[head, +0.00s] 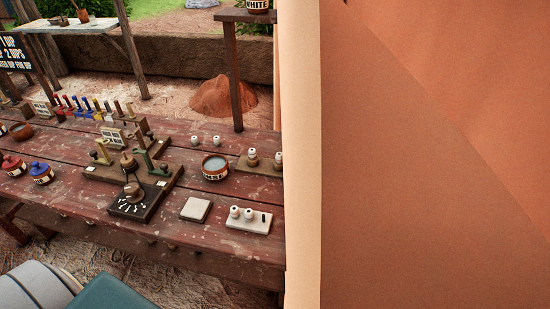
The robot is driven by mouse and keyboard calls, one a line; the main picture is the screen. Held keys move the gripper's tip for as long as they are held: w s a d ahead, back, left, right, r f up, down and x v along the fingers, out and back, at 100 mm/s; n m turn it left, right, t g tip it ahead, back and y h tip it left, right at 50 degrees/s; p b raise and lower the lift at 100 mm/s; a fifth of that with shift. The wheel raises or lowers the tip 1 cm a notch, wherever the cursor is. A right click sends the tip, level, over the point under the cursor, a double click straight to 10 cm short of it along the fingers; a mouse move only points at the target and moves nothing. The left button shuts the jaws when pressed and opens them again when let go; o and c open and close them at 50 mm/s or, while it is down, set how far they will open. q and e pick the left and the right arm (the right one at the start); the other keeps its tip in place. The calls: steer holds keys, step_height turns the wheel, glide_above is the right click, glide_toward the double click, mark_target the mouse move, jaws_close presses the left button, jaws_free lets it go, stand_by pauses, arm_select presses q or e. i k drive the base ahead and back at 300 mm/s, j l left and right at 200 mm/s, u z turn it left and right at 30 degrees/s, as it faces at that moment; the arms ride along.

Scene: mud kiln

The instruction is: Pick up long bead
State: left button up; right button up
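Several small pale beads are on the red-brown wooden table, and I cannot tell which one is the long bead. Two beads (241,212) sit on a white slab (262,225) near the front edge, beside a dark slot. Two more beads (206,140) rest on the table farther back. Other pale beads (253,158) stand on a low wooden block (243,165) at the table's right, close to the wall edge. Neither of my grippers is in view.
A large orange wall (430,160) fills the right half and cuts off the table.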

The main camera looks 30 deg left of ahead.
mark_target(278, 159)
steer(key=j+u, duration=0.15)
steer(key=u, duration=0.8)
